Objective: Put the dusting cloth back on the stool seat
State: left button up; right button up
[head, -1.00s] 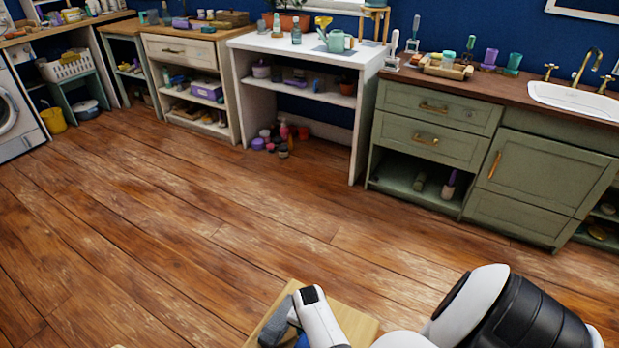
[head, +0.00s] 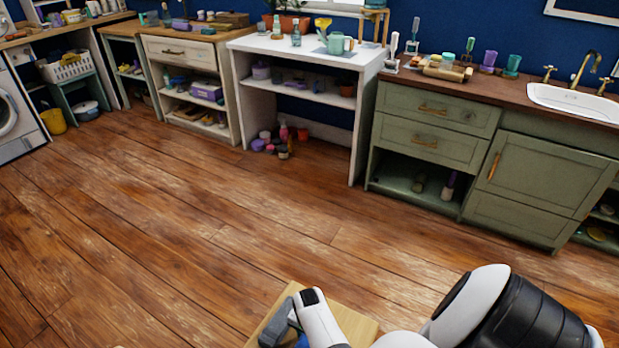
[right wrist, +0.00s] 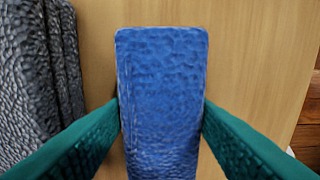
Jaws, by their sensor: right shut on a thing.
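A blue, dimpled folded cloth (right wrist: 160,60) is between the two green fingers of my right gripper (right wrist: 160,108), which is shut on it. I take it to be the dusting cloth. A bit of blue also shows beside my right arm at the bottom of the head view (head: 302,341). Below it is a light wooden top (right wrist: 255,50), which looks like the stool seat; its corner shows in the head view (head: 352,315). I cannot tell whether the cloth touches the wood. My left gripper is out of view.
A dark grey folded cloth (right wrist: 35,75) lies on the wooden top, left of the blue one. Wide bare floor (head: 190,230) lies beyond. A white shelf table (head: 300,52) and a green sink cabinet (head: 440,125) stand along the far wall.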

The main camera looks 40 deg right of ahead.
jog(key=shift+f+b, duration=0.45)
jog(key=shift+f, duration=0.15)
dwell(0.5)
jog(key=o, duration=1.2)
jog(key=shift+r, duration=0.1)
jog(key=shift+r+p, duration=3.95)
jog(key=shift+p, duration=0.4)
